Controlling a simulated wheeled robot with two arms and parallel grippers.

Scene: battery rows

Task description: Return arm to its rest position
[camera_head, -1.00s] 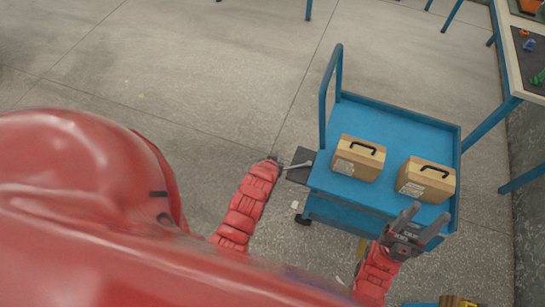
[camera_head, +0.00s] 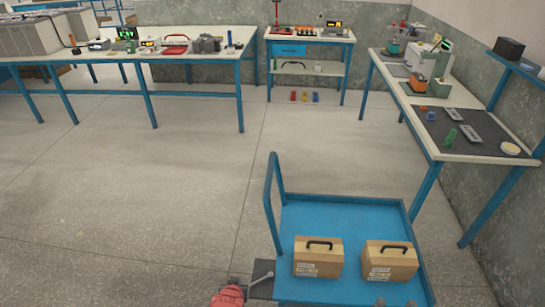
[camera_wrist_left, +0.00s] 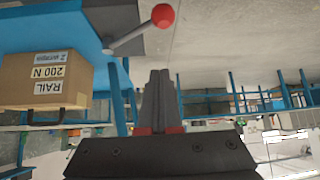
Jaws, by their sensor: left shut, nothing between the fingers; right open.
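My left arm, red, shows at the bottom edge of the head view, with its left gripper (camera_head: 234,282) next to a metal lever (camera_head: 246,284) at the cart's left side. In the left wrist view the left gripper (camera_wrist_left: 158,82) is shut with nothing between its fingers. The lever's red ball knob (camera_wrist_left: 162,15) is just beyond the fingertips, apart from them in the picture. Only the fingertips of my right gripper (camera_head: 396,303) show at the bottom edge of the head view, spread apart and empty, in front of the right box; the rest is out of frame.
A blue cart (camera_head: 340,211) carries a left box (camera_head: 318,268) and a right box (camera_head: 390,274) with black handles. A dark plate (camera_head: 262,290) juts from its left side. Workbenches (camera_head: 200,60) stand behind and a bench (camera_head: 480,95) stands right. The floor (camera_head: 140,190) at left is clear.

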